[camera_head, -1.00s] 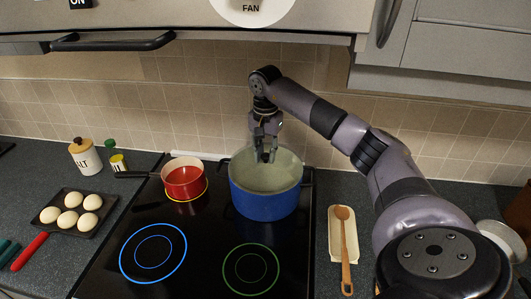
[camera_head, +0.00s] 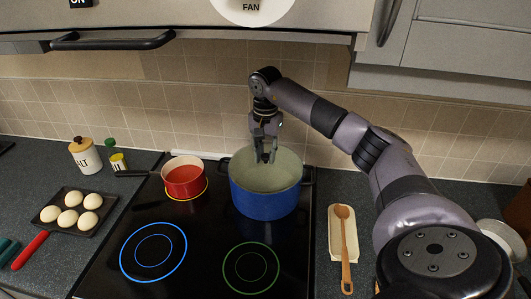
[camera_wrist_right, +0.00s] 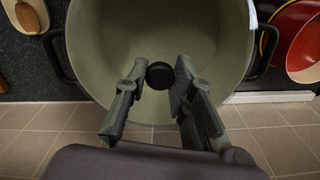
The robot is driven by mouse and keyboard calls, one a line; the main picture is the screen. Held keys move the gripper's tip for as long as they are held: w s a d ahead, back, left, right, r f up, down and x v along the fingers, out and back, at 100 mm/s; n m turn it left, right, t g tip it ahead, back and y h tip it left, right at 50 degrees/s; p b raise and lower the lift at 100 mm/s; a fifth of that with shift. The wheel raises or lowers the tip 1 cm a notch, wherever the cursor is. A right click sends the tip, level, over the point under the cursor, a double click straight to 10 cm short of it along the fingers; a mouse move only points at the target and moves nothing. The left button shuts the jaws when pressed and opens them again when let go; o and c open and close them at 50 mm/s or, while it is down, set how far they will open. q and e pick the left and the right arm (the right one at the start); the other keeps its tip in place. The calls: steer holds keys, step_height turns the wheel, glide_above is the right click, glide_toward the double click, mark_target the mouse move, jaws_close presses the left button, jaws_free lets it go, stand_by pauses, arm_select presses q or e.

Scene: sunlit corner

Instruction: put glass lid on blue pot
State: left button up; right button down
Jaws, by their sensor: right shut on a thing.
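The blue pot (camera_head: 265,201) stands on the back right of the cooktop, its pale inside showing from above. In the right wrist view the pot's greenish inside (camera_wrist_right: 98,60) fills the upper middle. My right gripper (camera_head: 265,157) points down over the middle of the pot's opening. It is shut on the black knob of the glass lid (camera_wrist_right: 160,76), which shows between the fingertips in the wrist view. The clear glass is hard to make out, so I cannot tell whether it touches the pot's rim. My left gripper is out of view.
A red pan (camera_head: 184,183) stands left of the pot. A spoon rest with a wooden spoon (camera_head: 344,240) lies to the right. An egg tray (camera_head: 101,221) and a salt jar (camera_head: 85,157) are on the left counter. The front cooktop (camera_head: 203,268) is clear.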

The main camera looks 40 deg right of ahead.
steer(key=c, duration=1.3)
jaws_free()
steer(key=o, duration=0.5)
steer(key=shift+r, duration=0.1)
